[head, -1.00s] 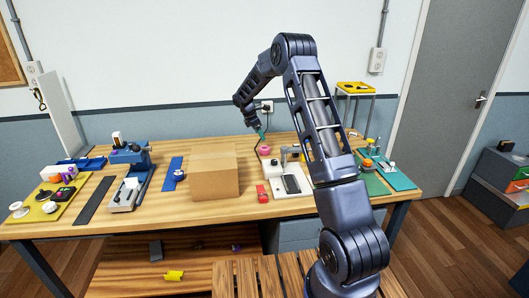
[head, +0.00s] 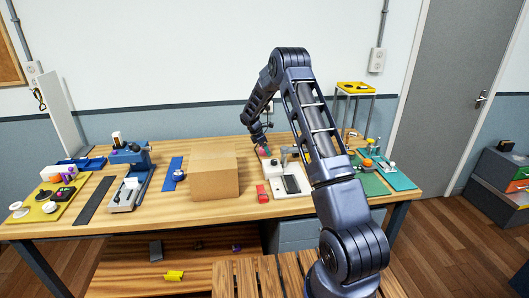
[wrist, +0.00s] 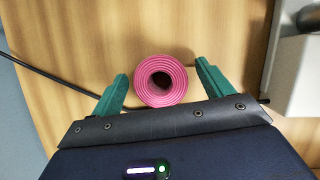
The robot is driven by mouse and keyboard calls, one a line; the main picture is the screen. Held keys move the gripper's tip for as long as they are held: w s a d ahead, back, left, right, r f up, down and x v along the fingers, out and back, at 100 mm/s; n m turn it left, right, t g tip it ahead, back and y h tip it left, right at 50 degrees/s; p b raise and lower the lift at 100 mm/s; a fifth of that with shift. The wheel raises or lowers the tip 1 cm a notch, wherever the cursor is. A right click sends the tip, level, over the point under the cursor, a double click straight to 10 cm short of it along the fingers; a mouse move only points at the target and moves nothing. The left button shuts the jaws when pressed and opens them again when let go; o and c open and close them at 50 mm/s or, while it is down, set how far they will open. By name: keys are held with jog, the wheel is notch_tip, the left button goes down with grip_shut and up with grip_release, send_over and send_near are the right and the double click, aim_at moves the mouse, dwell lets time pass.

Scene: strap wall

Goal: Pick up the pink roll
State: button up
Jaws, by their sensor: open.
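The pink roll (wrist: 160,80) stands on the wooden workbench with its hollow end facing the wrist camera. In the wrist view my gripper (wrist: 161,82) is open, with one green finger on each side of the roll. A gap shows between the roll and each finger. In the head view my gripper (head: 265,150) is low over the bench behind the white device, and the roll is mostly hidden there behind it.
A black cable (wrist: 55,77) runs across the bench near the roll. A white device (head: 291,185) stands close by in front. A cardboard box (head: 213,176) is to the left and a red item (head: 262,193) lies in front. Green mats (head: 396,175) with fixtures are to the right.

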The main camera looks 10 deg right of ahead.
jog(key=shift+f, duration=0.2)
jog(key=shift+c, duration=0.2)
jog(key=c, duration=1)
jog(key=shift+r, duration=0.1)
jog(key=shift+c, duration=0.2)
